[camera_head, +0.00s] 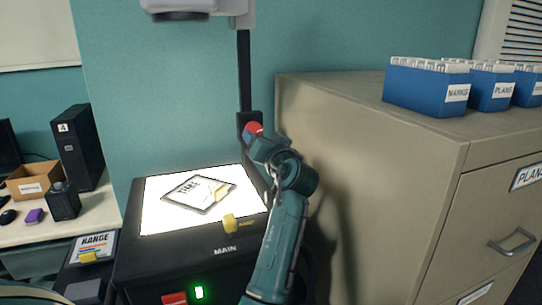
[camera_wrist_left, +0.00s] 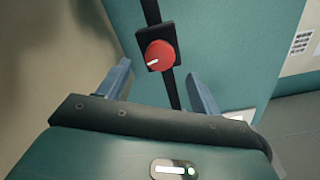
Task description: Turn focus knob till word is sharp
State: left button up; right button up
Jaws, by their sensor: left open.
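The red focus knob (camera_head: 253,128) sits on a black block on the projector's upright post. In the left wrist view the knob (camera_wrist_left: 160,54) has a white mark pointing to the lower left. My left gripper (camera_head: 259,141) is at the knob in the head view. In the wrist view its open fingers (camera_wrist_left: 160,86) lie either side below the knob, with no contact visible. The framed sheet (camera_head: 198,194) with a dark word lies on the lit projector stage (camera_head: 158,219). The projector head (camera_head: 190,6) is cut off at the top. My right gripper is not in view.
A tall beige cabinet (camera_head: 370,160) stands close on the right, with blue file boxes (camera_head: 425,88) on top. A pale screen (camera_head: 35,35) shows at upper left, with no word visible.

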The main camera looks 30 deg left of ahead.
pick_arm(q)
jog(key=b+v, duration=0.1)
jog(key=v, duration=0.6)
jog(key=shift+a, duration=0.1)
jog(key=shift+f, duration=0.1)
